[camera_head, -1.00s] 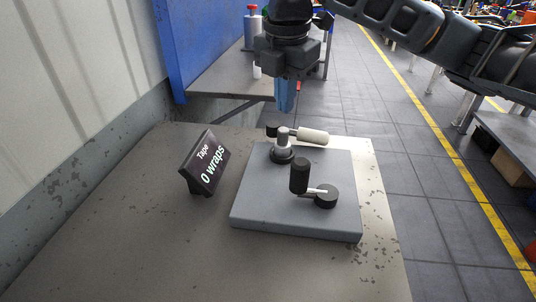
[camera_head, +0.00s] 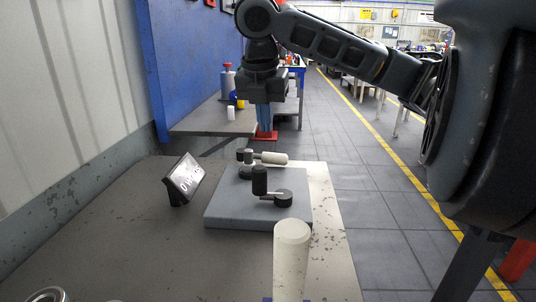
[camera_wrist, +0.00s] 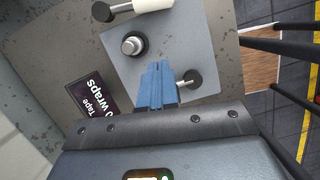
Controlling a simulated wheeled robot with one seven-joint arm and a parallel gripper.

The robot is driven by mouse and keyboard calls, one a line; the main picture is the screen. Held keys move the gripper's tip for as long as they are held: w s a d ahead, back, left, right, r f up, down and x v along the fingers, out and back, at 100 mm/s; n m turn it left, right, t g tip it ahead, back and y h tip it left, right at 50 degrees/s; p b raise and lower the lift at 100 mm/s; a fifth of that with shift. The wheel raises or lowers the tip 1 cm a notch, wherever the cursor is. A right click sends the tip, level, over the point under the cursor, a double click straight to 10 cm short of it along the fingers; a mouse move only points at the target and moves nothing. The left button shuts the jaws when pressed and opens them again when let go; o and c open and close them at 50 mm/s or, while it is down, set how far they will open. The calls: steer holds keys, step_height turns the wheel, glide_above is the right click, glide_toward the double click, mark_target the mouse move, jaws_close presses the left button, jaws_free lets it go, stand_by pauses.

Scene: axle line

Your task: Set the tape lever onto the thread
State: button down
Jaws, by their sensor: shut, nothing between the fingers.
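A grey plate (camera_head: 222,209) lies on the bench. At its far side a metal post in a black collar stands upright, clear in the wrist view (camera_wrist: 132,44). Beside the post lies a lever with a black disc and a white cylinder (camera_head: 273,158), also in the wrist view (camera_wrist: 152,4); I cannot tell if it touches the post. A second lever has a black upright handle (camera_head: 260,180) and a black disc (camera_head: 285,198); in the wrist view its handle is hidden behind my fingers. My gripper (camera_head: 263,128), with blue fingers shut and empty, hangs above the plate.
A dark sign (camera_head: 184,180) stands left of the plate; in the wrist view it reads "Tape" and "0 wraps". A white cylinder (camera_head: 291,255) stands at the near bench edge. The bench (camera_head: 130,235) left of the plate is mostly clear.

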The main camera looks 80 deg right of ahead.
glide_toward(262, 157)
steer(key=s+a+f, duration=0.2)
steer(key=f, duration=0.1)
steer(key=s+a+f, duration=0.1)
steer(key=shift+a+f+b, duration=0.3)
steer(key=shift+f+b, duration=0.1)
steer(key=d, duration=0.1)
steer(key=d+f, duration=0.1)
steer(key=d, duration=0.1)
steer(key=shift+s+f, duration=0.15)
steer(key=shift+f, duration=0.1)
steer(key=shift+d+f, duration=0.15)
steer(key=shift+d, duration=0.4)
steer(key=shift+s+d, duration=0.15)
steer(key=shift+d, duration=0.05)
